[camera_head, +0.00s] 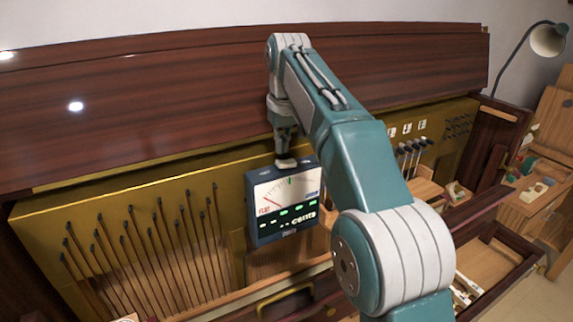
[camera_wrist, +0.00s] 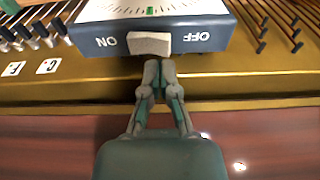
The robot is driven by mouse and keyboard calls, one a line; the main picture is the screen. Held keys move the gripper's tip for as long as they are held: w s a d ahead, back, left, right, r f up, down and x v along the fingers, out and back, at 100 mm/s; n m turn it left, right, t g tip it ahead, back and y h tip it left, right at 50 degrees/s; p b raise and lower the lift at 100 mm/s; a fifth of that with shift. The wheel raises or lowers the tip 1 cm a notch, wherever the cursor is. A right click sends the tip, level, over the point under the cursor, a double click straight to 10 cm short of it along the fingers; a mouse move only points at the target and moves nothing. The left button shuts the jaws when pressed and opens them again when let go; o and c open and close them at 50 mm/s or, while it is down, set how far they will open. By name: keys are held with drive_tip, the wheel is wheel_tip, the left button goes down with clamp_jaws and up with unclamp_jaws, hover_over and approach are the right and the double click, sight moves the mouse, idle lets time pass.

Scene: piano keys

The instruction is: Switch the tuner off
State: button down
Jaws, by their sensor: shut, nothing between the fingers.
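The tuner (camera_head: 283,220) is a dark blue box with a white dial and lit green marks, upright against the brass-coloured panel. A pale switch (camera_wrist: 149,43) sits on its top edge between the labels ON and OFF, which appear upside down in the wrist view. ON is left of the switch there, OFF right. I cannot tell which way the switch is set. My gripper (camera_wrist: 159,66) is shut and empty, its fingertips right by the switch, slightly toward the OFF side. Contact is unclear. In the head view my gripper (camera_head: 285,153) is just above the tuner.
Several thin hammer sticks (camera_head: 130,250) stand left of the tuner. Several levers (camera_head: 412,150) and small lettered tags (camera_head: 407,128) are to the right. A dark wooden lid (camera_head: 150,100) rises behind the panel. A drawer (camera_head: 505,262) and lamp (camera_head: 547,40) are at the right.

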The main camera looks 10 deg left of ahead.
drive_tip(key=shift+a+f, duration=0.2)
drive_tip(key=shift+a, duration=0.05)
drive_tip(key=shift+d+f, duration=0.15)
drive_tip(key=shift+d, duration=0.1)
drive_tip(key=shift+a+f, duration=0.15)
drive_tip(key=shift+f, duration=0.1)
